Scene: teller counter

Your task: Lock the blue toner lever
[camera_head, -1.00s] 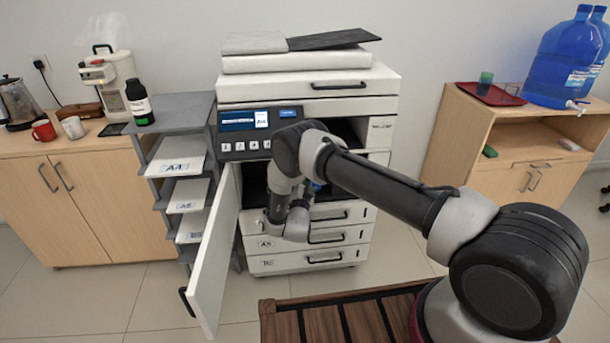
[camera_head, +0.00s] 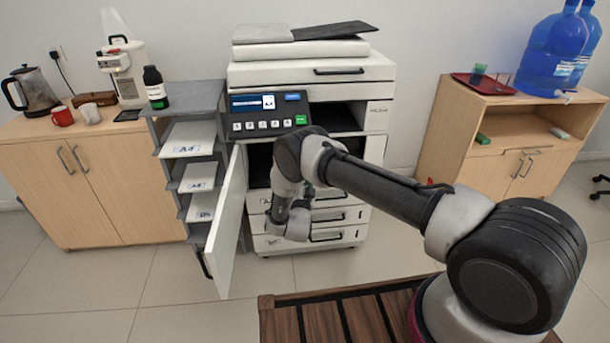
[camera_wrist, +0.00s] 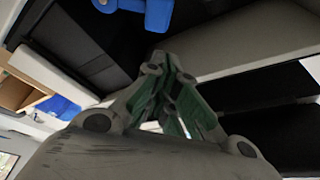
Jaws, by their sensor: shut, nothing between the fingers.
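A blue part (camera_wrist: 155,12), likely the toner lever, shows at the top edge of the wrist view, cut off by the frame, against a dark recess. Its full shape and lock position cannot be told. My gripper (camera_wrist: 168,62), with green-grey fingers, is shut and empty. Its tips point toward the dark recess below the blue part and look apart from it. In the head view the copier (camera_head: 315,75) stands with its front door (camera_head: 226,225) swung open. My wrist is in front of the opening and hides the lever there.
A grey paper rack (camera_head: 196,98) stands left of the open door, beside a wooden cabinet (camera_head: 100,180). A wooden cabinet (camera_head: 455,130) with blue water jugs (camera_head: 550,50) stands at right. Copier drawers (camera_head: 340,217) lie below the opening. Floor between is clear.

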